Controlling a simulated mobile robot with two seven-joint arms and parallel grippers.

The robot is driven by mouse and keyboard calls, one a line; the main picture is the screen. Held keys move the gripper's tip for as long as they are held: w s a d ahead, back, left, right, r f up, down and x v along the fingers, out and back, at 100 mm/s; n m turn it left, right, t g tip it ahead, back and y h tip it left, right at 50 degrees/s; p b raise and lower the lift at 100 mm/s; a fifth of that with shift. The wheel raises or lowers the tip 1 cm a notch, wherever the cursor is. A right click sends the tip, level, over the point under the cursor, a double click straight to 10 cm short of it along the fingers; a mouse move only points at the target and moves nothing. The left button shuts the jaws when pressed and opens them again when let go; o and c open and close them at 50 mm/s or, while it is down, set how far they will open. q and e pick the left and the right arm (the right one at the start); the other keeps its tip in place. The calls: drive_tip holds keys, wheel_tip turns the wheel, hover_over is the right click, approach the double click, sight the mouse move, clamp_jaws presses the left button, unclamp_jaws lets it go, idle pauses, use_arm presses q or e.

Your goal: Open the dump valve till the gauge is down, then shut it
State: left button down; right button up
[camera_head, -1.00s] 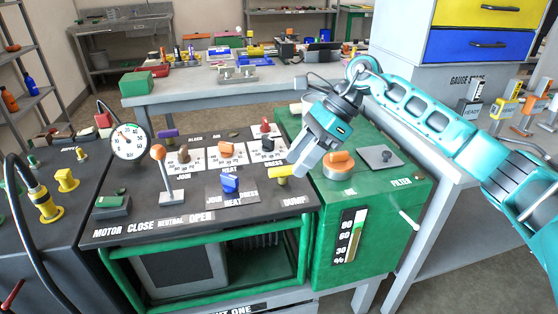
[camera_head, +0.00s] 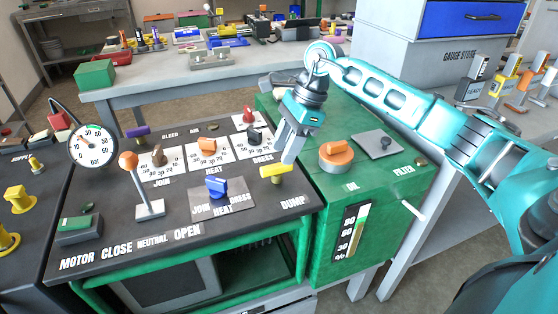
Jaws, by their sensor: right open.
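The dump valve is a yellow handle (camera_head: 276,171) above the word DUMP, at the right end of the dark panel (camera_head: 120,220). My right gripper (camera_head: 288,158) is open, pointing down just above and beside the yellow handle. Whether a finger touches the handle I cannot tell. The gauge (camera_head: 93,146) is a white round dial marked bar, at the panel's left back; its needle points to the upper left, but the exact reading is too small to tell. My left gripper is not in view.
An orange-knobbed lever (camera_head: 128,162) and a blue selector (camera_head: 216,187) stand on the panel. A green tank (camera_head: 375,220) with an orange cap (camera_head: 336,151) adjoins on the right. A grey workbench (camera_head: 150,88) with a green box (camera_head: 95,74) is behind.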

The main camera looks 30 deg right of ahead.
sight(277, 165)
drive_tip(key=shift+x, duration=2)
drive_tip(key=shift+c, duration=0.3)
clamp_jaws()
